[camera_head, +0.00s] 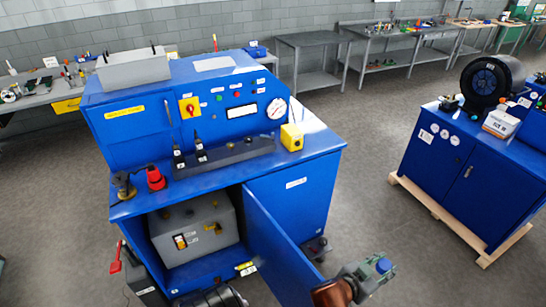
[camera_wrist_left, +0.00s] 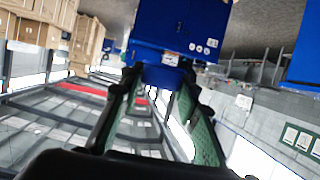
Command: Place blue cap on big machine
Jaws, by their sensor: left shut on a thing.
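The blue cap (camera_head: 384,265) is small and sits between the fingertips of my left gripper (camera_head: 372,273), at the lower right of the head view. My left gripper is shut on it. In the left wrist view the cap (camera_wrist_left: 164,77) shows as a blue piece between the green-lined fingers. The big machine (camera_head: 140,128) is a blue bench cabinet with a gauge, buttons and a yellow-red switch on its upright panel. My left gripper is in front of its right side, apart from it in the head view. My right gripper is not in view.
The machine's cabinet door (camera_head: 275,250) stands open beside my left gripper, with a grey box (camera_head: 195,232) inside. A yellow box (camera_head: 292,138) sits on the worktop. A second blue machine (camera_head: 435,165) stands on a wooden pallet at right. Grey floor lies between the machines.

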